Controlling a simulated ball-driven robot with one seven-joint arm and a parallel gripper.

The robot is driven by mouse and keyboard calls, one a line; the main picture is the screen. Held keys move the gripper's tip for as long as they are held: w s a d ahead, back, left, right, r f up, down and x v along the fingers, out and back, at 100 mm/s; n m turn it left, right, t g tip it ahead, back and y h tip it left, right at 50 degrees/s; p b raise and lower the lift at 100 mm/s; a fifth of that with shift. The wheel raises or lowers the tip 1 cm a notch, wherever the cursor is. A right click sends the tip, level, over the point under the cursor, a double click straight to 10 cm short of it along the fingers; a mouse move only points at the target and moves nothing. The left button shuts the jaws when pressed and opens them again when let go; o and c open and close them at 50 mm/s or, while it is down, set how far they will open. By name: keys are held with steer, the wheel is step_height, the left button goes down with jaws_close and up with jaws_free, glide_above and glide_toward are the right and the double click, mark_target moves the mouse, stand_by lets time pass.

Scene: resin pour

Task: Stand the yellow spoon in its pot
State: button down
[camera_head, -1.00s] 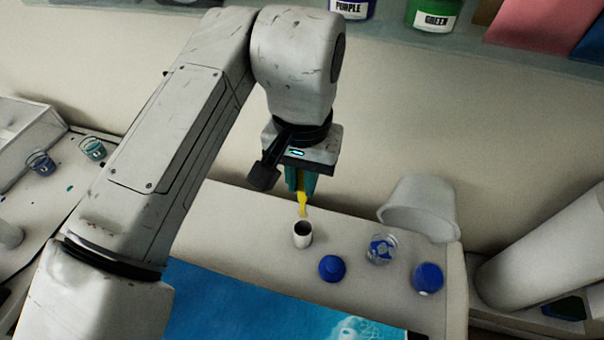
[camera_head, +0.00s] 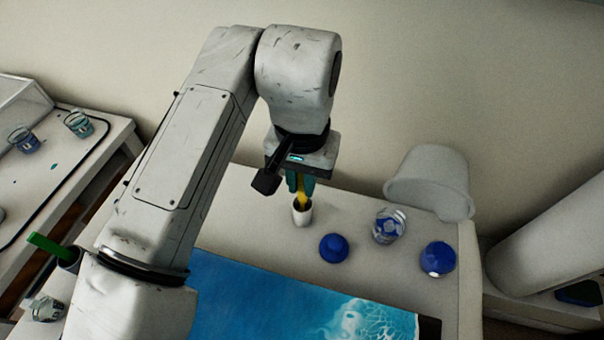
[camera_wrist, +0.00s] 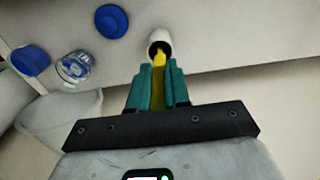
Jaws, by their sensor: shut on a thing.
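My gripper (camera_head: 300,182) is shut on the yellow spoon (camera_head: 302,199). In the head view the spoon points down at a small white pot (camera_head: 302,216) on the table, and its lower end is at or within the pot's mouth. In the wrist view the teal fingers of my gripper (camera_wrist: 158,82) hold the spoon (camera_wrist: 158,62), and its tip overlaps the dark mouth of the white pot (camera_wrist: 167,39). How deep the tip sits is hard to tell. The pot stands upright, and the fingers are above its rim.
Right of the pot are a blue lid-like item (camera_head: 333,248), a clear cup (camera_head: 389,226) and another blue round item (camera_head: 437,258). A blue painted panel (camera_head: 280,300) lies in front. A green-handled item (camera_head: 50,246) is at left.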

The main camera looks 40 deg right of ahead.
steer(key=c, duration=1)
jaws_free()
step_height(320, 180, up, 11)
steer(key=shift+f, duration=0.1)
